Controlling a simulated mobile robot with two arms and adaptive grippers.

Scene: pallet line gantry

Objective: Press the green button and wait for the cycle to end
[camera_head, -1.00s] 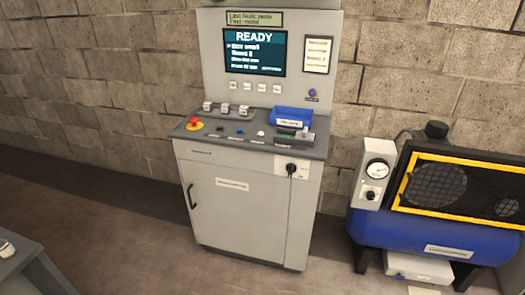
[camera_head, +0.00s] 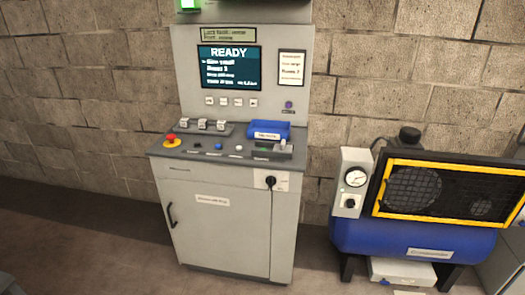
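The grey control console (camera_head: 225,215) stands against the wall in the middle of the view. Its screen (camera_head: 230,67) reads READY. On the sloping desk are a red mushroom button on a yellow base (camera_head: 171,141), a dark button (camera_head: 197,143), a blue button (camera_head: 218,146) and a white button (camera_head: 239,148). Neither of my grippers is in view.
A blue tray (camera_head: 269,130) sits at the desk's right, behind a small lever unit (camera_head: 283,148). A green lit panel (camera_head: 189,4) shows at the top edge. A blue compressor (camera_head: 385,240) with a yellow-framed guard stands to the right. The floor in front is open.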

